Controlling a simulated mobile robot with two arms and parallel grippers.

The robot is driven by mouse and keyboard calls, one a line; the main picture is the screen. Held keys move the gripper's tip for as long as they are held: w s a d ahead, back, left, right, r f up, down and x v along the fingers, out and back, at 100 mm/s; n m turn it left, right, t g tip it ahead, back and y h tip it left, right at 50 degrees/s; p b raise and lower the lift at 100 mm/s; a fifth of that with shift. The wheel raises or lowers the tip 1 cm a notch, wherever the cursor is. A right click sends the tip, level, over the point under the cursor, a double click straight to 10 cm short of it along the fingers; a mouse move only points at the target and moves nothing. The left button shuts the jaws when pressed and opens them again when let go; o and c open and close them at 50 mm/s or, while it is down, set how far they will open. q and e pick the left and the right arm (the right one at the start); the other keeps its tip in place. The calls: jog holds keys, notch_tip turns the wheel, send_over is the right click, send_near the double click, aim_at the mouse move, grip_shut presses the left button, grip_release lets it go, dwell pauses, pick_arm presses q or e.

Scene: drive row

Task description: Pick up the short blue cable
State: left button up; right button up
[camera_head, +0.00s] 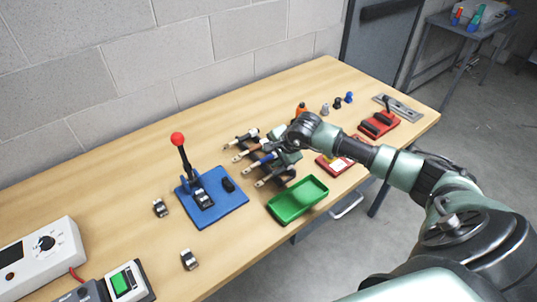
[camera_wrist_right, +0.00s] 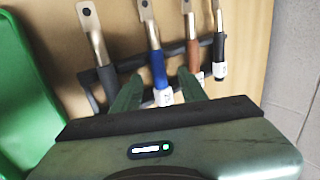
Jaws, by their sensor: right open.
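The short blue cable (camera_wrist_right: 158,70) lies in a dark rack (camera_wrist_right: 125,66), with a metal lug at its far end and a white label at its near end. It also shows in the head view (camera_head: 261,160), partly hidden by my right gripper (camera_head: 287,156). In the right wrist view my right gripper (camera_wrist_right: 159,78) is open, one finger on each side of the blue cable. I cannot tell whether the fingers touch it. A grey cable (camera_wrist_right: 107,82), a brown cable (camera_wrist_right: 193,55) and a black cable (camera_wrist_right: 218,50) lie beside it. My left gripper is not in view.
A green tray (camera_head: 272,208) stands close in front of the rack. A blue base (camera_head: 231,207) with a red-knobbed lever (camera_head: 179,142) is to the left. A red-and-white item (camera_head: 338,165) and a red tool (camera_head: 379,123) are to the right. Bare table lies between the lever and wall.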

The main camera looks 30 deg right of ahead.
jog(key=shift+w+f, duration=0.1)
jog(key=shift+f, duration=0.15)
jog(key=shift+c, duration=0.9)
jog(key=c, duration=0.5)
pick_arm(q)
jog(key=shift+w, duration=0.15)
pick_arm(e)
grip_shut()
jog(key=shift+r, duration=0.1)
